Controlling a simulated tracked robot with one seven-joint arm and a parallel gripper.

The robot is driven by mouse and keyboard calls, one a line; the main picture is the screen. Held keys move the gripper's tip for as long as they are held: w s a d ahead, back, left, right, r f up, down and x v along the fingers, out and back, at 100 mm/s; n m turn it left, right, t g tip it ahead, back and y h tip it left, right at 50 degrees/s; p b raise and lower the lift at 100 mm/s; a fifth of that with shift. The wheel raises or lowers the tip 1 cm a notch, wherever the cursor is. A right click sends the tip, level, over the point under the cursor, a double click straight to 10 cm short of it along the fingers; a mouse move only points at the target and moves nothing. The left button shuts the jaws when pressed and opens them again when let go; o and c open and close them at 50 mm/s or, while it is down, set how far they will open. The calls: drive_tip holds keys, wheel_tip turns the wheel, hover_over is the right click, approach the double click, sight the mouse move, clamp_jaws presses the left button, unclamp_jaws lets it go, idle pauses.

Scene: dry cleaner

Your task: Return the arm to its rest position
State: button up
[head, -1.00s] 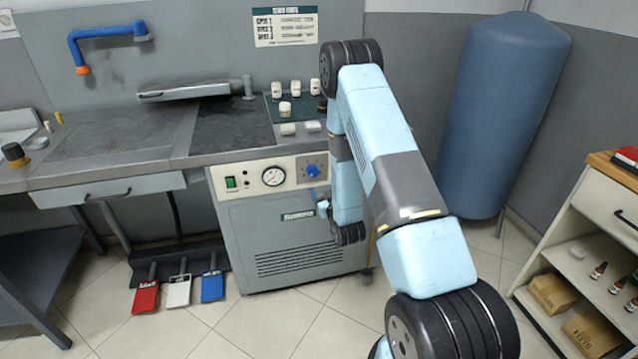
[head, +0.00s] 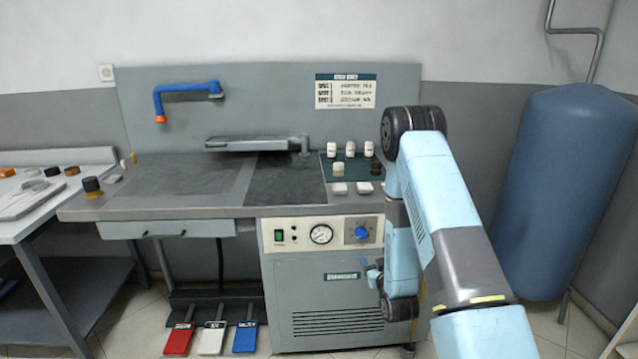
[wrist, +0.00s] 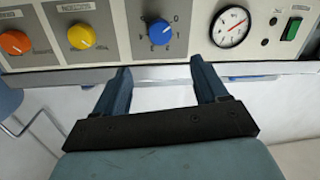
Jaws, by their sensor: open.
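My light blue arm (head: 440,190) is bent, with its elbow raised in front of the right end of the steam bench and its forearm hanging down. My gripper (wrist: 160,78) is open and empty in the wrist view, its two dark blue fingers spread apart. In the head view my gripper (head: 372,273) is small and partly hidden by the forearm, in front of the cabinet below the blue knob (head: 361,232). In the wrist view the blue knob (wrist: 159,32) lies beyond the fingers, apart from them.
The control panel has a pressure gauge (head: 321,234) and a green switch (head: 279,236). Several white-capped bottles stand on a green mat (head: 350,160). A blue tank (head: 570,190) stands at the right. Red, white and blue pedals (head: 211,337) are on the floor.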

wheel_tip(320, 180, up, 14)
drive_tip(key=w+g, duration=0.2)
drive_tip(key=g, duration=0.1)
drive_tip(key=s+r+m+g+h, duration=0.1)
drive_tip(key=s+r+g, duration=0.15)
drive_tip(key=r, duration=0.35)
drive_tip(key=s+r+m+g, duration=0.1)
drive_tip(key=s+r, duration=0.3)
drive_tip(key=r, duration=0.2)
drive_tip(key=s+r+g, duration=0.1)
drive_tip(key=s+r, duration=0.3)
drive_tip(key=s, duration=0.6)
drive_tip(key=s+r+g, duration=0.2)
drive_tip(key=s+r, duration=0.2)
drive_tip(key=s, duration=0.7)
drive_tip(key=s+r+g, duration=0.2)
drive_tip(key=s+r, duration=0.2)
drive_tip(key=s, duration=0.6)
drive_tip(key=shift+s+a+r+m, duration=0.15)
drive_tip(key=shift+s+r+m, duration=0.1)
drive_tip(key=shift+m, duration=0.15)
drive_tip(key=shift+g, duration=0.25)
